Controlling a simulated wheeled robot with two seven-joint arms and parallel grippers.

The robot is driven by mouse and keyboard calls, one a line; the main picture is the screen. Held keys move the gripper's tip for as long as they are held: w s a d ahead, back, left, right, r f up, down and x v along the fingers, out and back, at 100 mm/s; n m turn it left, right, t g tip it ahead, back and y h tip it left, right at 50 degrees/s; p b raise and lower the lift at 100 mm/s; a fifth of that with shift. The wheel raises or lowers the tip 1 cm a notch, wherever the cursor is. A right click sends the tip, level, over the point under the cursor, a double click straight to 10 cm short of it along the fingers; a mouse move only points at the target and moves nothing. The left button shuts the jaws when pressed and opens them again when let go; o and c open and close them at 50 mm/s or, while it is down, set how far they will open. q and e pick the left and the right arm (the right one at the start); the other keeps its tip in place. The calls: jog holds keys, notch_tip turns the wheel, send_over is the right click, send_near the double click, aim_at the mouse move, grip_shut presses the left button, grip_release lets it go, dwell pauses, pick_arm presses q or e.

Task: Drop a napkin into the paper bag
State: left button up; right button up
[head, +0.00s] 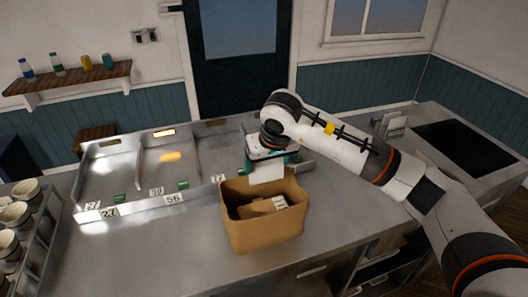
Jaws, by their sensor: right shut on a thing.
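The paper bag (262,233) is brown, upright and open at the top. It stands on the metal counter in the middle of the head view. Inside it lie a brown carton and a whitish item, partly hidden by the bag's walls. My right gripper (268,160) is above the bag's back rim, pointing down. It is shut on a white napkin (267,174), which hangs just over the bag's opening. The fingertips are partly hidden by the napkin and the wrist. My left gripper is not in view.
Metal bins (140,170) with number labels line the back of the counter (180,245). A rack of cups (18,214) stands at the left. A napkin holder (392,124) sits at the right beside a dark hob (465,145). The counter left of the bag is clear.

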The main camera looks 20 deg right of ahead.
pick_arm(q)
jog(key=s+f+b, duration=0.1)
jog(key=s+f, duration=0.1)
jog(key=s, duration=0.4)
pick_arm(e)
jog(key=f, duration=0.2)
jog(key=s+f, duration=0.1)
jog(key=f, duration=0.2)
jog(key=shift+b, duration=0.3)
jog(key=o, duration=0.7)
jog(key=shift+o, duration=0.7)
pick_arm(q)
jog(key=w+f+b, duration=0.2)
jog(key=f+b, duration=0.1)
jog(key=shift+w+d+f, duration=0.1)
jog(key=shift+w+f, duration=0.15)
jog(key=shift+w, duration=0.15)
pick_arm(e)
jog(key=v, duration=1.2)
